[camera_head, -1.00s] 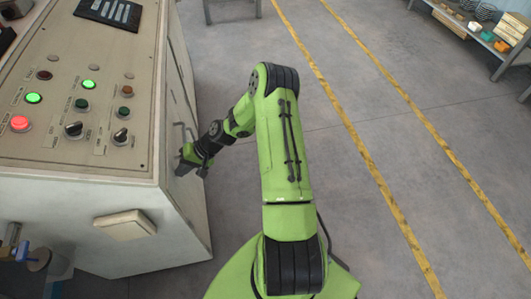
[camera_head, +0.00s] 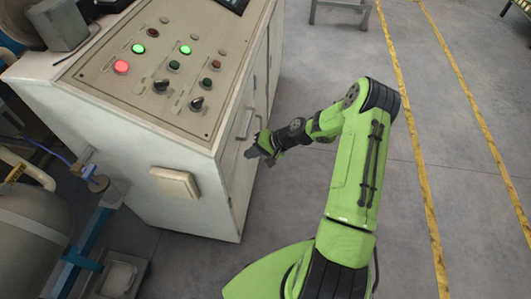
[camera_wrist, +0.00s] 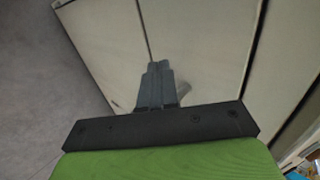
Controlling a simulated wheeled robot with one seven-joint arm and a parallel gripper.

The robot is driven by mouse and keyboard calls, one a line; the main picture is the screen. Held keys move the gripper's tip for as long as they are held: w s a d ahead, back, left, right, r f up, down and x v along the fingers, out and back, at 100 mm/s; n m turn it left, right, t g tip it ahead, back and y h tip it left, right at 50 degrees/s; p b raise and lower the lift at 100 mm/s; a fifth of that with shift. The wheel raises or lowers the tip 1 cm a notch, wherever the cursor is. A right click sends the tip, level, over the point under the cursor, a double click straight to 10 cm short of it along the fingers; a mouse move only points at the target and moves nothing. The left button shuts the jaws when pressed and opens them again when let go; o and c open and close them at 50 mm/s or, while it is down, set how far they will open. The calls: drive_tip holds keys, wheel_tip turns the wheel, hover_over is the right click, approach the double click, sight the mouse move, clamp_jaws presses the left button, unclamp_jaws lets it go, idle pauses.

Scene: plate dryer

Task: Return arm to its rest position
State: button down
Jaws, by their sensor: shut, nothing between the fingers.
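My gripper (camera_head: 254,152) is at the end of my green arm, which is bent toward the side of the control cabinet. In the wrist view my gripper (camera_wrist: 158,70) shows dark fingers pressed together with nothing between them. Behind them are the cabinet's pale door panels (camera_wrist: 205,45) with a dark seam. The gripper is close to the cabinet side near the door handle (camera_head: 243,124); I cannot tell whether they touch.
The control cabinet (camera_head: 215,165) stands left of my arm, with lit green and red buttons on its panel (camera_head: 150,75). A grey tank (camera_head: 35,240) and pipes are at lower left. Grey floor (camera_head: 300,50) with yellow lines is open at the right.

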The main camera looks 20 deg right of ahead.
drive_tip(key=p+v, duration=0.2)
drive_tip(key=v, duration=0.7)
drive_tip(key=shift+r, duration=0.15)
drive_tip(key=shift+d, duration=0.1)
